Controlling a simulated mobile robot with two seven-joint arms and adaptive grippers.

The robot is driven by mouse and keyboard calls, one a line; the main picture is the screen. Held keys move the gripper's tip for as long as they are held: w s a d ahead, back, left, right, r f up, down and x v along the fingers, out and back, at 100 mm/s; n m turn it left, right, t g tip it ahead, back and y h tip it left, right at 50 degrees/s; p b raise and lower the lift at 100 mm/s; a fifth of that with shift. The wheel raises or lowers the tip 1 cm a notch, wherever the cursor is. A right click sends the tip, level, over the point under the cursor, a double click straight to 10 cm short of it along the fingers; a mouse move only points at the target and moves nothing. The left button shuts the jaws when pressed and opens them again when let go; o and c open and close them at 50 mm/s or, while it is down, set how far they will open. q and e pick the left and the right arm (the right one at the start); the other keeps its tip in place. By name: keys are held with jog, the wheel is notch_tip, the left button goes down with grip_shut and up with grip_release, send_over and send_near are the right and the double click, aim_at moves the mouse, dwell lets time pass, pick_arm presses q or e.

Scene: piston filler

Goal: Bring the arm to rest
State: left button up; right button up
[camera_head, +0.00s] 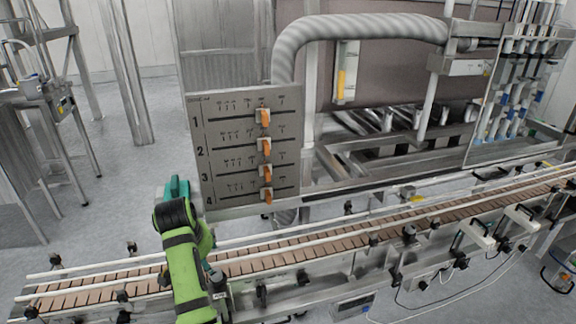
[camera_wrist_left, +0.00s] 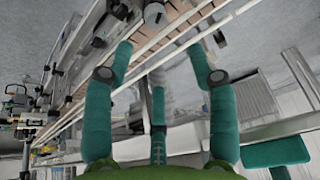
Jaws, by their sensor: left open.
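My left arm (camera_head: 185,275), lime green with dark bands, rises from the bottom of the head view in front of the conveyor. Its teal left gripper (camera_head: 176,188) shows past the black wrist joint, just left of the grey panel's lower corner. The wrist partly hides the gripper there. In the left wrist view the left gripper (camera_wrist_left: 159,52) has its teal fingers spread wide, with nothing held between them. Conveyor rails show beyond the fingers. My right gripper is in neither view.
The grey panel (camera_head: 228,150) carries numbered rows with orange slider handles (camera_head: 265,147) near its right side. The conveyor (camera_head: 300,252) with pale guide rails runs across below it. Open floor (camera_head: 110,190) lies left of the panel. A metal stand (camera_head: 50,95) is at far left.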

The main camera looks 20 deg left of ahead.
pick_arm(q)
jog(key=s+d+f+m+y, duration=0.1)
jog(key=s+d+f, duration=0.1)
jog(key=s+f, duration=0.3)
jog(key=s+d+f+m, duration=0.1)
jog(key=s+d+f, duration=0.15)
jog(key=s, duration=0.45)
jog(key=s+d+f+m+g+h, duration=0.1)
jog(key=s+d+f+m, duration=0.1)
jog(key=s+d, duration=0.45)
jog(key=s+d+f+m+h, duration=0.1)
jog(key=s+d, duration=0.3)
jog(key=s, duration=0.5)
notch_tip(320, 180, down, 30)
jog(key=s+g+b, duration=0.1)
jog(key=s+b, duration=0.1)
jog(key=b, duration=0.5)
jog(key=s+a+f+b, duration=0.1)
jog(key=s+f+b, duration=0.1)
jog(key=s+f, duration=0.5)
jog(key=s+a+f+g+b, duration=0.1)
jog(key=s+f+b, duration=0.2)
jog(key=s+f, duration=0.5)
notch_tip(320, 180, down, 4)
jog(key=shift+s+a+f+m, duration=0.15)
jog(key=shift+a+f+m, duration=0.15)
jog(key=shift+a, duration=0.1)
